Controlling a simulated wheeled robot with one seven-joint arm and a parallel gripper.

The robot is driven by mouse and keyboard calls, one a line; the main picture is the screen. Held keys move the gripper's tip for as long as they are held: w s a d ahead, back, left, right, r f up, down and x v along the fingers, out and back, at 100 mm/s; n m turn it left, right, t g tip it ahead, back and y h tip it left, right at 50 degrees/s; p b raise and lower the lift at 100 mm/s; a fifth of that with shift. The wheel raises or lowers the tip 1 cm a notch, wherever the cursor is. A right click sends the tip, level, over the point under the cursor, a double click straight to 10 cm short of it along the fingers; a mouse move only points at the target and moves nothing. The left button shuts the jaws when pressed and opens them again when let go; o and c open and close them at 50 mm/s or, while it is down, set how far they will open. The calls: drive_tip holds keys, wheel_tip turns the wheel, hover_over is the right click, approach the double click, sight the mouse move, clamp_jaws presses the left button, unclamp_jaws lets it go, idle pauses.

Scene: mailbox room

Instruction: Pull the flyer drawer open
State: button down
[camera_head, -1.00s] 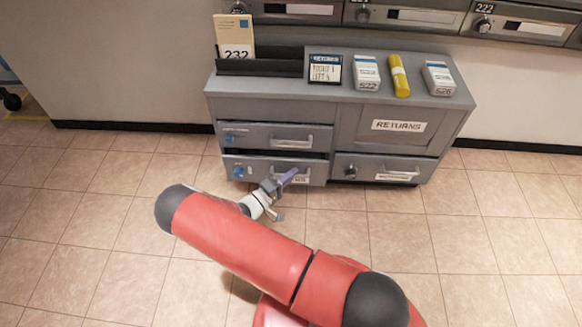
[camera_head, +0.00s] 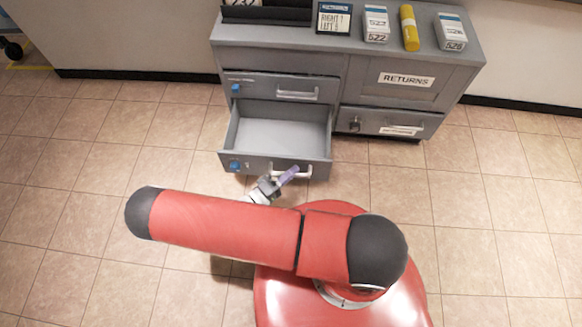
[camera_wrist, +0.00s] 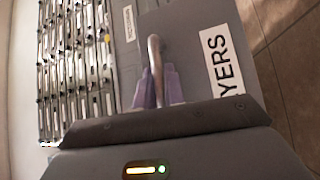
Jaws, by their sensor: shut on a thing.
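The flyer drawer (camera_head: 270,163) is the lower left drawer of the grey cabinet. It stands pulled well out, and its bare inside shows in the head view. In the wrist view its front (camera_wrist: 195,60) carries a label ending in "YERS". My gripper (camera_head: 287,176) is at the drawer's front, shut on the drawer handle (camera_wrist: 155,60). In the wrist view its purple fingers (camera_wrist: 157,88) lie on either side of the metal bar. My red arm covers the floor in front of the cabinet in the head view.
A closed drawer (camera_head: 285,88) is above the open one. A closed drawer (camera_head: 390,122) is at the right, below the RETURNS panel (camera_head: 407,79). Boxes (camera_head: 376,24) and a yellow tube (camera_head: 409,27) stand on the cabinet top. Tiled floor (camera_head: 90,180) is free to the left.

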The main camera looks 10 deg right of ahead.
drive_tip(key=c, duration=1.8)
unclamp_jaws()
drive_tip(key=shift+o, duration=0.2)
drive_tip(key=shift+a, duration=0.1)
drive_tip(key=v, duration=0.7)
drive_tip(key=shift+s+a, duration=0.15)
drive_tip(key=shift+a, duration=0.1)
drive_tip(key=shift+f, duration=0.1)
